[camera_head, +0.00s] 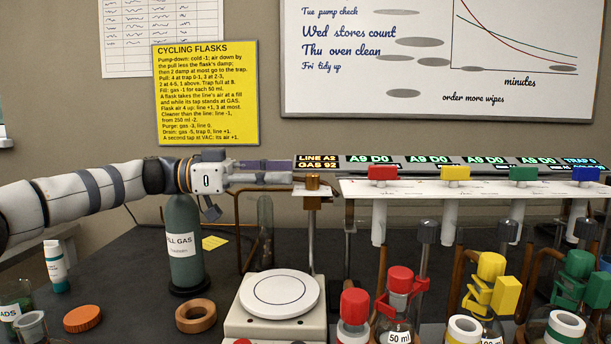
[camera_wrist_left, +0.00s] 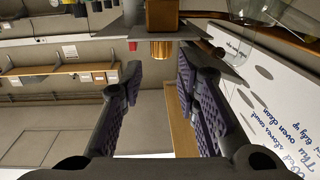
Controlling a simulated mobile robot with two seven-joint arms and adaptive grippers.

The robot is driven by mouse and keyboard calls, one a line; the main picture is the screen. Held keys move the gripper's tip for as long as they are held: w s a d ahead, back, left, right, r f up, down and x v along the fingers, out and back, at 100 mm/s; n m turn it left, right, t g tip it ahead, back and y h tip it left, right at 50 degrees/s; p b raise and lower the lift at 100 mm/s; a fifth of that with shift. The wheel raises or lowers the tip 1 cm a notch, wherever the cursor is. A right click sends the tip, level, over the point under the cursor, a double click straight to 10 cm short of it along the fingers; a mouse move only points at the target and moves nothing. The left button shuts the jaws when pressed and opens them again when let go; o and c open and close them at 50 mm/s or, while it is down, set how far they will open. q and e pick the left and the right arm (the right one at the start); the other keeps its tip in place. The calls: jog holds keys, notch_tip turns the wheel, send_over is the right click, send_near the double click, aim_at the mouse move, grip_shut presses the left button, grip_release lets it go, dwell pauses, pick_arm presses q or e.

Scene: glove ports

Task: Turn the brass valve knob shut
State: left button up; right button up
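The brass valve knob (camera_head: 313,182) sits at the left end of the glass line, on top of a thin upright post. My left gripper (camera_head: 288,172) reaches in from the left, level and just short of the knob. In the left wrist view, my left gripper (camera_wrist_left: 158,75) has its two padded fingers apart with nothing between them. The brass knob (camera_wrist_left: 161,50) shows just beyond the fingertips, roughly centred on the gap, and does not appear gripped. My right gripper is in neither view.
A green gas cylinder (camera_head: 184,247) stands below my left wrist. A white hotplate (camera_head: 279,296) lies under the knob. A white shelf (camera_head: 410,192) with coloured taps runs to the right. Flasks with red stoppers (camera_head: 354,303) crowd the front. A cork ring (camera_head: 196,316) lies at front left.

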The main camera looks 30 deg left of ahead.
aim_at(305, 189)
pick_arm(q)
jog(key=x, duration=0.5)
jog(key=shift+w, duration=0.1)
jog(key=shift+c, duration=0.3)
grip_shut()
